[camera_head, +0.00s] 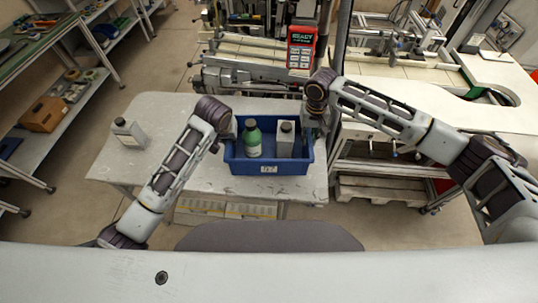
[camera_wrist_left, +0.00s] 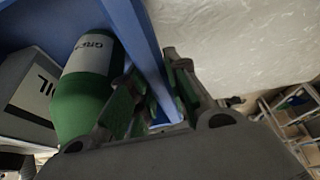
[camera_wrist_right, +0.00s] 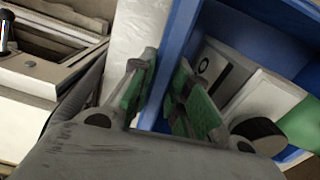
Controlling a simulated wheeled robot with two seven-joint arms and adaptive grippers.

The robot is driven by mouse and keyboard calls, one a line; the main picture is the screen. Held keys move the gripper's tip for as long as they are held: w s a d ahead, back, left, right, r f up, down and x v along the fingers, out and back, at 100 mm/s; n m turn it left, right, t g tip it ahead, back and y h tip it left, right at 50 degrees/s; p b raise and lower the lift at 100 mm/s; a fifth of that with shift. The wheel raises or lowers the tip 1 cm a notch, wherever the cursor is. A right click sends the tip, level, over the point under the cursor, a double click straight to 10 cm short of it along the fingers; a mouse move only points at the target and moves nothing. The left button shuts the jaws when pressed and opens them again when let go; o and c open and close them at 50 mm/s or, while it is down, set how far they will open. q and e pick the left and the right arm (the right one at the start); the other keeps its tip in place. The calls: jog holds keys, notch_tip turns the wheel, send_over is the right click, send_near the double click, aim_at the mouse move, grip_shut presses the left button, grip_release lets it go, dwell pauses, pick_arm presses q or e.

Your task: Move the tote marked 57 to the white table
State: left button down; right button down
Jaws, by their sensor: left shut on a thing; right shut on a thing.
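The blue tote (camera_head: 269,168) marked 57 sits on the white table (camera_head: 105,165), near its right end. It holds a green bottle (camera_head: 253,140) and a grey-white container (camera_head: 285,143). My left gripper (camera_head: 228,138) is shut on the tote's left wall, which also shows in the left wrist view (camera_wrist_left: 135,28). In that view the green bottle (camera_wrist_left: 85,90) is just inside the wall. My right gripper (camera_head: 310,125) is shut on the tote's right wall; the right wrist view shows that wall (camera_wrist_right: 180,50) between the fingers (camera_wrist_right: 160,95).
A machine with a red-framed READY panel (camera_head: 301,45) is behind the table. A cream workbench (camera_head: 410,105) lies to the right. Shelves (camera_head: 50,100) are at the left.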

pick_arm(q)
jog(key=shift+a+f, duration=0.1)
pick_arm(e)
jog(key=shift+d+f, duration=0.1)
jog(key=shift+f, duration=0.05)
dwell(0.6)
